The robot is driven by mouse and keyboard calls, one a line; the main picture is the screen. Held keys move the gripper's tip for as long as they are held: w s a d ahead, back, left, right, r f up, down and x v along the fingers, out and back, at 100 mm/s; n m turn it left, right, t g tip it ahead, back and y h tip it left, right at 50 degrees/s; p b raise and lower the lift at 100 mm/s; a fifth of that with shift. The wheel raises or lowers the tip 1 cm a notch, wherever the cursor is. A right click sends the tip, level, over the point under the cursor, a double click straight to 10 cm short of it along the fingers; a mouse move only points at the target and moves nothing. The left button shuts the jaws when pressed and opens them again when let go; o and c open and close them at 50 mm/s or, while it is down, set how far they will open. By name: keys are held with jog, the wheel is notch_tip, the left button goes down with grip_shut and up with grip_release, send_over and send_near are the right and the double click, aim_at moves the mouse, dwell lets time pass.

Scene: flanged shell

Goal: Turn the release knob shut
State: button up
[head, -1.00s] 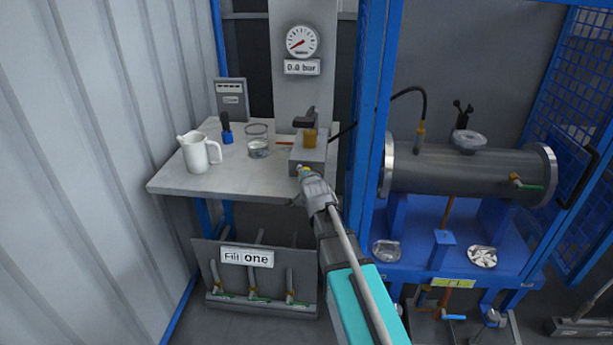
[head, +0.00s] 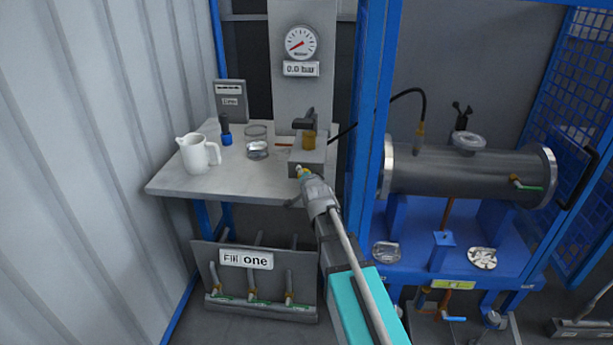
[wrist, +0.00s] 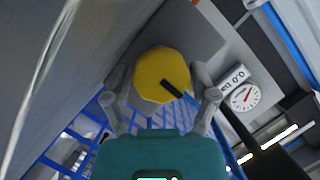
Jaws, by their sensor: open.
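The release knob (wrist: 160,76) is a yellow disc with a black pointer mark in the wrist view. The mark runs from near its middle toward the lower right. In the head view the knob (head: 303,170) is a small yellow spot at the front of the grey pump block (head: 307,153), mostly hidden by my gripper (head: 314,188). My gripper's fingers (wrist: 163,93) are open in the wrist view, one on each side of the knob. Gaps show beside the knob, and I cannot tell whether either finger touches it.
The bench (head: 240,185) holds a white jug (head: 194,154), a glass beaker (head: 257,148) and a blue-based item (head: 226,136). The gauge (head: 301,42) stands above a "0.0 bar" label. A blue frame post (head: 368,160) and steel cylinder (head: 465,175) are to the right.

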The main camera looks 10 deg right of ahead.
jog(key=shift+r+n+p, duration=0.1)
jog(key=shift+n+p, duration=0.2)
jog(key=shift+n, duration=0.1)
